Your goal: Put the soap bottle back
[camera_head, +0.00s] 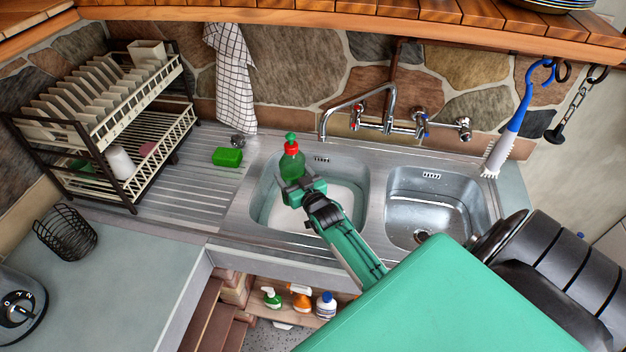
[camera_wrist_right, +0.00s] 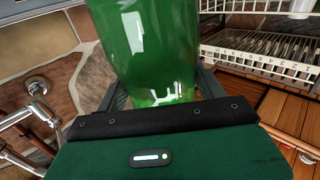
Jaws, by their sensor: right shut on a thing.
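The soap bottle (camera_head: 292,163) is green with a red band and a green pump top. It is upright over the back part of the left sink basin (camera_head: 268,215). My right gripper (camera_head: 297,186) is shut on the bottle's lower part, reaching in from the lower right. In the right wrist view the green bottle (camera_wrist_right: 155,50) fills the space between the fingers (camera_wrist_right: 158,92). Its underside is hidden by the gripper in the head view. My left gripper is not in view.
A green sponge (camera_head: 227,157) and a steel scrubber (camera_head: 238,141) lie on the drainboard (camera_head: 185,195) left of the basin. The tap (camera_head: 345,103) stands behind the sinks. A dish rack (camera_head: 130,190) stands at left. The right basin (camera_head: 430,205) looks empty.

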